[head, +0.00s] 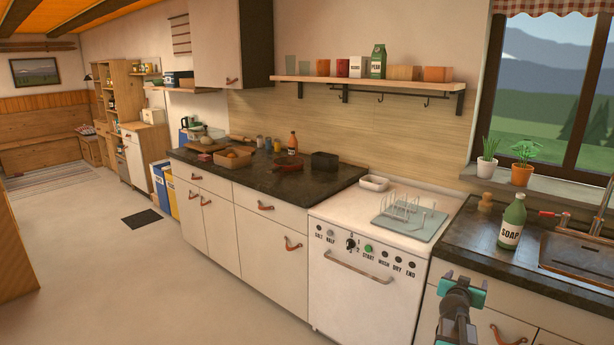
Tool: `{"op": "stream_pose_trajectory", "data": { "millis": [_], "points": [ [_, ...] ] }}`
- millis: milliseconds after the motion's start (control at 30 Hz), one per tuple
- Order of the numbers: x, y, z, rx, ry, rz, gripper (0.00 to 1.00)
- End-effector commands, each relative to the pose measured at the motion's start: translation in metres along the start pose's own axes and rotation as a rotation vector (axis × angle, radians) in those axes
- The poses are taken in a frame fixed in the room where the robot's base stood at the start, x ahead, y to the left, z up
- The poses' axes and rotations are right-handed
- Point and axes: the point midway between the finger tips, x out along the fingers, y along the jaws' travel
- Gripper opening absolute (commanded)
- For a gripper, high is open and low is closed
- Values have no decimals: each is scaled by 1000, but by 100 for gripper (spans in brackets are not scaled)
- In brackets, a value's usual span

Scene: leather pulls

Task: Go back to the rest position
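My gripper (463,290) shows at the lower right, dark with teal parts. It is in front of the pale lower cabinet, just right of the white dishwasher (365,283). I see nothing held in it, but I cannot make out whether its fingers are apart or together. The lower part of my arm is cut off by the bottom edge of the picture.
A dark counter with a green soap bottle (512,222) and a sink (580,256) is close at the right. A dish rack (408,214) stands on the dishwasher. Cabinets with leather pulls (293,243) run leftward. Open floor (130,270) lies left, with a dark mat (141,218).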

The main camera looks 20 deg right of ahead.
Motion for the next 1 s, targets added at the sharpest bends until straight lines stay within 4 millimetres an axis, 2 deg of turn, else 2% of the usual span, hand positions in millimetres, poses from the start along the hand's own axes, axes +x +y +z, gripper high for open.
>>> {"op": "stream_pose_trajectory", "data": {
  "millis": [33,100,267,467,767,1000],
  "points": [
    [-6,-17,14,-11,-35,-6,74],
    [-13,-37,33,-28,-87,-11,74],
    [-36,-83,79,-79,-214,-34,74],
    [-75,-138,140,-161,-386,-84,74],
    [-160,-212,232,-327,-657,-211,74],
    [-247,-258,300,-488,-873,-355,74]
  ]
}}
